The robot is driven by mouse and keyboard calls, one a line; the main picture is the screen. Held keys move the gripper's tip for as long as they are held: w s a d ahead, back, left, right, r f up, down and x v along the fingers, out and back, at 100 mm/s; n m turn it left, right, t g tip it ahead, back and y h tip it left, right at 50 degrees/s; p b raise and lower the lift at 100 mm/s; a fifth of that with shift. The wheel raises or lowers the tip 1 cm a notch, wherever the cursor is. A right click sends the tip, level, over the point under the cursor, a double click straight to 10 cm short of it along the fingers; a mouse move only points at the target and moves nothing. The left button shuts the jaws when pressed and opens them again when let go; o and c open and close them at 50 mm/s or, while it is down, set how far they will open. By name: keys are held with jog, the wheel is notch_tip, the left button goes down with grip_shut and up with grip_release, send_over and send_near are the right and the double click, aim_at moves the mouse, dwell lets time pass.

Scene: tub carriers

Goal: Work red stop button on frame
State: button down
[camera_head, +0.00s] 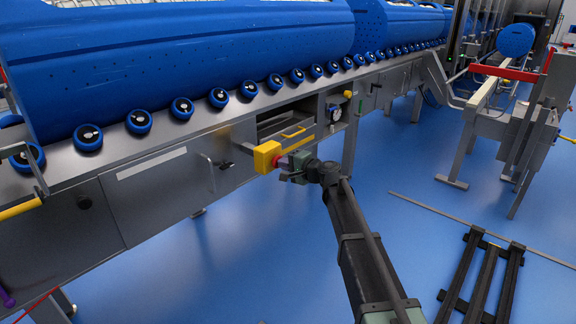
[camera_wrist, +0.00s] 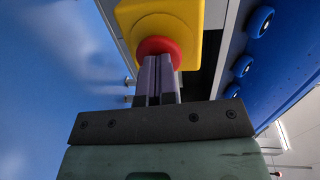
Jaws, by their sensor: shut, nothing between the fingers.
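The red stop button (camera_wrist: 160,48) sits on a yellow box in the wrist view. The yellow box (camera_head: 267,156) is fixed to the front of the grey conveyor frame (camera_head: 230,178) in the head view. My gripper (camera_wrist: 157,62) is shut and empty. Its fingertips are right at the button's face and cover part of it. I cannot tell whether they touch it or whether the button is pressed in.
Blue tubs (camera_head: 200,55) lie on the conveyor above a row of blue rollers (camera_head: 139,122). A yellow handle (camera_head: 293,133) and a gauge (camera_head: 335,113) are close by on the frame. A black slatted rack (camera_head: 482,275) lies on the blue floor at the right.

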jog(key=shift+w+a, duration=0.1)
jog(key=p+v, duration=0.2)
jog(key=v, duration=1.2)
